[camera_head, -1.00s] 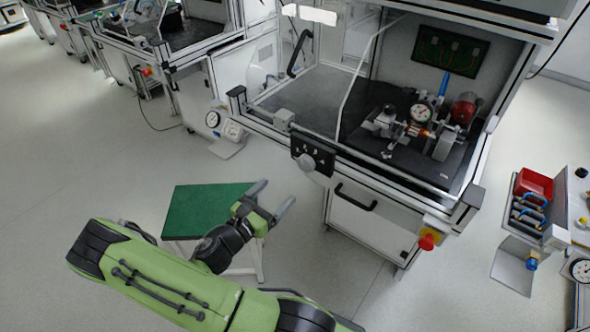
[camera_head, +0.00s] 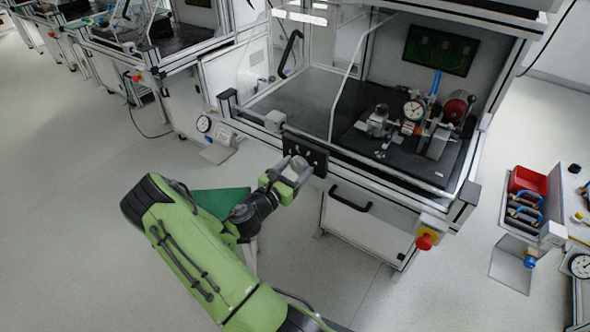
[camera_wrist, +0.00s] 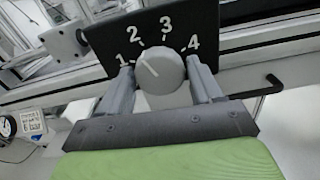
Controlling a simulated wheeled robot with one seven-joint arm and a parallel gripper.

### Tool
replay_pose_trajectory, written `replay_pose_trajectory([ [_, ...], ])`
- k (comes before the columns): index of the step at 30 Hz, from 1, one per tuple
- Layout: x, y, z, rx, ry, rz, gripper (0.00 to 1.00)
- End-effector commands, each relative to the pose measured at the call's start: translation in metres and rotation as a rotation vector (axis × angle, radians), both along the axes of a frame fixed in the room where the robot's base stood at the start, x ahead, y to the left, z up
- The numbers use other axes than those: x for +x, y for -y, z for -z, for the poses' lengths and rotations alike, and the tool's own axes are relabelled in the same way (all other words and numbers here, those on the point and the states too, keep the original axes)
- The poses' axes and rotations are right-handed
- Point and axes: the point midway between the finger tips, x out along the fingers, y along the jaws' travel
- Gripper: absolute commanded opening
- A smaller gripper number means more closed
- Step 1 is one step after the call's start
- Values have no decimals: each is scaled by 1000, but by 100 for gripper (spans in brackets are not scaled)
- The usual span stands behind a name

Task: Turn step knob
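The step knob (camera_wrist: 160,72) is a round grey knob on a black panel (camera_wrist: 105,45) marked 1, 2, 3 and 4. Its white line points up and left, to the side of 1 and 2. In the head view the knob (camera_head: 299,163) sits on the front panel (camera_head: 318,157) of the test bench. My gripper (camera_head: 289,178) is at the panel. In the wrist view my gripper (camera_wrist: 161,80) is open, with one finger on each side of the knob. The gaps are narrow, and I cannot tell whether either finger touches it.
The bench (camera_head: 290,97) has a black handle (camera_head: 350,198) below the panel and a red emergency button (camera_head: 424,241) at its right corner. A green-topped stool (camera_head: 220,201) stands behind my arm. A red bin (camera_head: 527,181) is at the right. Open floor lies left.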

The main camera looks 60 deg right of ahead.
Motion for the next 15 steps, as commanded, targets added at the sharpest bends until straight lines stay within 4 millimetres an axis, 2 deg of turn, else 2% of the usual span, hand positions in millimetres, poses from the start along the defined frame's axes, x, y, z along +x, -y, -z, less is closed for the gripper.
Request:
replay_pose_trajectory([
  [1,0,0,0,0,0,0,56],
  [6,0,0,0,1,0,0,30],
  [7,0,0,0,1,0,0,28],
  [15,0,0,0,-4,34,0,28],
])
